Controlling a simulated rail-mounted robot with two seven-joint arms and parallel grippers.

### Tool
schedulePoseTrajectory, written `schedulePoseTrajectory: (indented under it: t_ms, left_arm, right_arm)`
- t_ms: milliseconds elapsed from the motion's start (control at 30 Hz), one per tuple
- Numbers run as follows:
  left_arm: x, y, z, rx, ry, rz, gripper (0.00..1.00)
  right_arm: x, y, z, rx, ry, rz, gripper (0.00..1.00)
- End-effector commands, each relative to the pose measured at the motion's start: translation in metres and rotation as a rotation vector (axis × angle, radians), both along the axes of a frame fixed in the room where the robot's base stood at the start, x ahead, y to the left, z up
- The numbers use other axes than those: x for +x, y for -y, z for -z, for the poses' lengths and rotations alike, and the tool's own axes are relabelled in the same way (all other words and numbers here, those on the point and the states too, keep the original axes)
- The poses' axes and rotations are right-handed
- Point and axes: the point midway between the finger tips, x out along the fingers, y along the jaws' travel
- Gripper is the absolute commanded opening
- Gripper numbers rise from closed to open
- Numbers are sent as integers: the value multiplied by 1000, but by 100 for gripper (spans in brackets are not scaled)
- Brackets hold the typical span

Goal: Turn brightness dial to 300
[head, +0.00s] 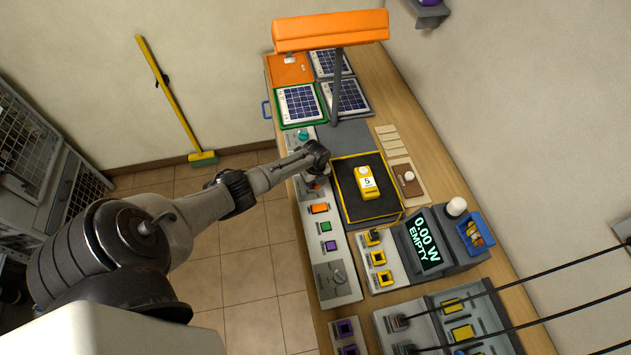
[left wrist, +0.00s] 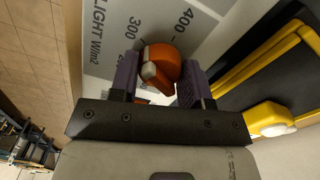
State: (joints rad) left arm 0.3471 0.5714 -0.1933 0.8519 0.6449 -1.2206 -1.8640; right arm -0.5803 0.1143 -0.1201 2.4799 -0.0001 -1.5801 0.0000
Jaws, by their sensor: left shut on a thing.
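The brightness dial is an orange knob (left wrist: 162,62) with a pale mark on its lower left side in the left wrist view. It sits on a grey scale plate (left wrist: 100,62) printed "LIGHT W/m2", with 300 and 400 near the knob. Which number the mark meets I cannot tell. My left gripper (left wrist: 158,88) is shut on the knob, one purple finger on each side. In the head view my left gripper (head: 316,174) is over the panel's far end and mostly hides the dial. My right gripper is not in view.
An orange lamp (head: 330,30) overhangs solar panels (head: 299,104) at the bench's far end. A display (head: 424,240) reads "0.00 W EMPTY". Floor (head: 265,310) left of the bench is clear.

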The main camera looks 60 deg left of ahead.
Motion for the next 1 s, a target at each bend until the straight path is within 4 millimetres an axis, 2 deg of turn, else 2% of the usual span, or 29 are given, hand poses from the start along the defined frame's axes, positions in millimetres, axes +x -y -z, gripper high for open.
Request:
schedulePoseTrajectory:
  t_ms: [167, 200, 467, 767, 867, 1000]
  left_arm:
    - [0, 0, 0, 0, -1, -1, 20]
    - [0, 0, 0, 0, -1, -1, 44]
    - [0, 0, 0, 0, 0, -1, 69]
    - [0, 0, -3, 0, 0, -1, 69]
    - [0, 0, -12, 1, 2, -1, 69]
    - [0, -1, -35, 3, 2, 1, 69]
  right_arm:
    - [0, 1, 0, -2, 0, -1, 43]
    - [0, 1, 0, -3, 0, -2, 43]
    - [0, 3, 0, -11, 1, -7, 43]
    - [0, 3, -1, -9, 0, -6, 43]
    - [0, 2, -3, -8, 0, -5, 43]
    - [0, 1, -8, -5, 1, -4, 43]
